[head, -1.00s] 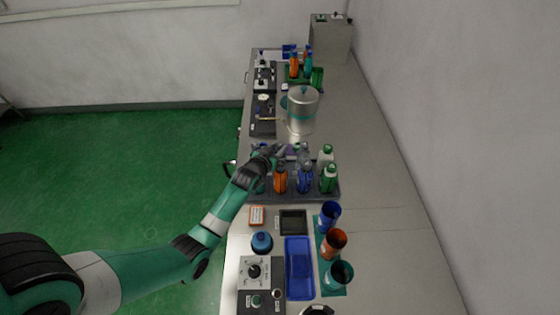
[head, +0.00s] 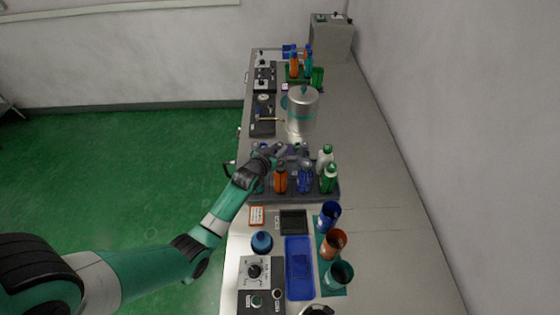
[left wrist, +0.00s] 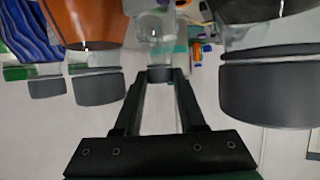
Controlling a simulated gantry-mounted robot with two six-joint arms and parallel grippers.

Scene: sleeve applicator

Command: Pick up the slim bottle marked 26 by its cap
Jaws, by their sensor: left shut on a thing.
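My left gripper (head: 290,151) reaches over the back part of the dark rack (head: 336,194) of bottles. In the left wrist view, the two fingers (left wrist: 159,82) are shut on the grey cap (left wrist: 160,74) of a slim clear bottle (left wrist: 158,35). The number on this bottle cannot be read. In the head view, the gripper mostly hides the bottle. An orange bottle (head: 280,180), a blue bottle (head: 305,179) and a green bottle (head: 328,180) stand in front of it in the rack. My right gripper is not in view.
Large dark caps (left wrist: 265,92) crowd both sides of the fingers in the left wrist view. A white bottle with a green cap (head: 325,158) stands right of the gripper. A metal canister (head: 302,110) stands behind. The bench is clear along the right wall.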

